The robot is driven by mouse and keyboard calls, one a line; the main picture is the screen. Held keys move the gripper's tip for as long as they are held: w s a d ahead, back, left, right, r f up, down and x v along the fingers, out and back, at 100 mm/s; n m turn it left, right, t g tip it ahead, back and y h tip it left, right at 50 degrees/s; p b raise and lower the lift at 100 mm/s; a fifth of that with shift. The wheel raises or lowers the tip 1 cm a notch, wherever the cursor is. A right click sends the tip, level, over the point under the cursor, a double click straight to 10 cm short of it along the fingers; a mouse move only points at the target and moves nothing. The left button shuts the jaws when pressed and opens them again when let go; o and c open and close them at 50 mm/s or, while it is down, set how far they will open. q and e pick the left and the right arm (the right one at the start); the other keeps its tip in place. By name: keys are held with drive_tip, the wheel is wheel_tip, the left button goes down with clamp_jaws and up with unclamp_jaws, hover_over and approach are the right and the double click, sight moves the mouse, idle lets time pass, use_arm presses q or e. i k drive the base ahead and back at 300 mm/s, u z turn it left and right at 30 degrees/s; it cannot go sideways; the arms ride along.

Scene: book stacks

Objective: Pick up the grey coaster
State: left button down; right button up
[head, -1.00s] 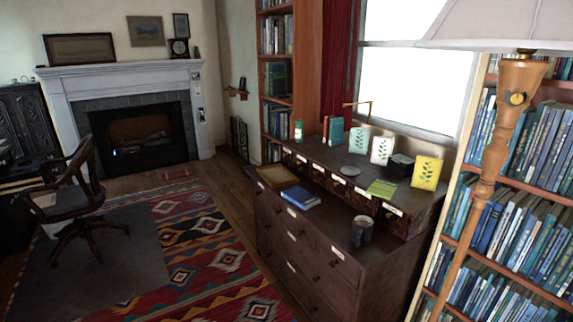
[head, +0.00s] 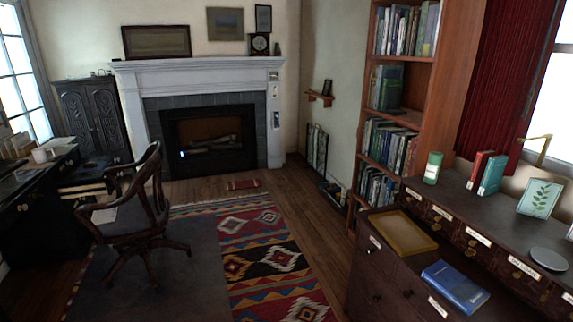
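The grey coaster (head: 549,258) is a flat round disc. It lies on the upper shelf of the dark wooden drawer cabinet (head: 458,196), near the right edge of the head view. A leaf-pattern card (head: 539,197) stands behind it. Neither of my grippers shows in the head view, so their state is hidden.
On the cabinet's lower ledge are a yellow-brown tray (head: 402,246) and a blue book (head: 455,286). A green jar (head: 433,167) and upright books (head: 491,174) stand on the upper shelf.

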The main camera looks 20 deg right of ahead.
sight(549, 259)
drive_tip(key=z, duration=0.4)
drive_tip(key=i, duration=1.1)
drive_tip(key=z, duration=1.6)
drive_tip(key=i, duration=0.65)
drive_tip(key=z, duration=0.55)
